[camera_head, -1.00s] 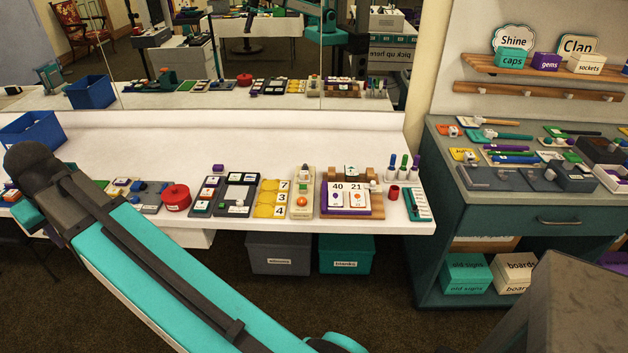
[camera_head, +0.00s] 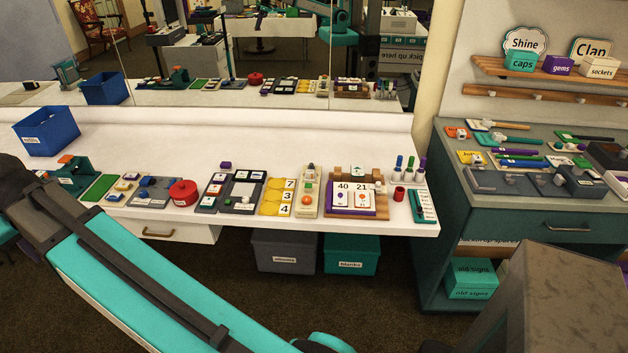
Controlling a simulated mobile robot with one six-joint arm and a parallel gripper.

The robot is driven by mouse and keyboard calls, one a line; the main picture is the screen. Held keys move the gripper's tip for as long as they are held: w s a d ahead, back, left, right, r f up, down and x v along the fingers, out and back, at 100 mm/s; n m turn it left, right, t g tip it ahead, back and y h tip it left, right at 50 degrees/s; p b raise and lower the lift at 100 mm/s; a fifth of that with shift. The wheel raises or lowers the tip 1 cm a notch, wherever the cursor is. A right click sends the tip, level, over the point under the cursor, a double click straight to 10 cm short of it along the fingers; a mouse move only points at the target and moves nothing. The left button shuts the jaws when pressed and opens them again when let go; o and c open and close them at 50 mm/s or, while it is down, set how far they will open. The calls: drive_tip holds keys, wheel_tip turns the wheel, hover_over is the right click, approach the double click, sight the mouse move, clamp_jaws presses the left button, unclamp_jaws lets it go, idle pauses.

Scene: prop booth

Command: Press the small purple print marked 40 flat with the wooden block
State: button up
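The small print marked 40 (camera_head: 342,199) is a white card with a purple mark. It lies on the left of a purple-edged pad on a wooden stand (camera_head: 371,214), beside a similar card marked 21 (camera_head: 362,200). Whether the print lies flat or curls is too small to tell. Brown wooden pieces stand along the back of this stand, one at its left (camera_head: 338,173); I cannot tell which is the loose wooden block. My arm crosses the lower left of the view, well left of the prints. My gripper is out of view.
A red round tin (camera_head: 183,192), a yellow number board (camera_head: 278,197) and upright pens (camera_head: 410,166) stand along the white table (camera_head: 280,137). A blue bin (camera_head: 47,131) is at the left. A dark teal cabinet (camera_head: 530,222) stands right, beyond a gap. A mirror backs the table.

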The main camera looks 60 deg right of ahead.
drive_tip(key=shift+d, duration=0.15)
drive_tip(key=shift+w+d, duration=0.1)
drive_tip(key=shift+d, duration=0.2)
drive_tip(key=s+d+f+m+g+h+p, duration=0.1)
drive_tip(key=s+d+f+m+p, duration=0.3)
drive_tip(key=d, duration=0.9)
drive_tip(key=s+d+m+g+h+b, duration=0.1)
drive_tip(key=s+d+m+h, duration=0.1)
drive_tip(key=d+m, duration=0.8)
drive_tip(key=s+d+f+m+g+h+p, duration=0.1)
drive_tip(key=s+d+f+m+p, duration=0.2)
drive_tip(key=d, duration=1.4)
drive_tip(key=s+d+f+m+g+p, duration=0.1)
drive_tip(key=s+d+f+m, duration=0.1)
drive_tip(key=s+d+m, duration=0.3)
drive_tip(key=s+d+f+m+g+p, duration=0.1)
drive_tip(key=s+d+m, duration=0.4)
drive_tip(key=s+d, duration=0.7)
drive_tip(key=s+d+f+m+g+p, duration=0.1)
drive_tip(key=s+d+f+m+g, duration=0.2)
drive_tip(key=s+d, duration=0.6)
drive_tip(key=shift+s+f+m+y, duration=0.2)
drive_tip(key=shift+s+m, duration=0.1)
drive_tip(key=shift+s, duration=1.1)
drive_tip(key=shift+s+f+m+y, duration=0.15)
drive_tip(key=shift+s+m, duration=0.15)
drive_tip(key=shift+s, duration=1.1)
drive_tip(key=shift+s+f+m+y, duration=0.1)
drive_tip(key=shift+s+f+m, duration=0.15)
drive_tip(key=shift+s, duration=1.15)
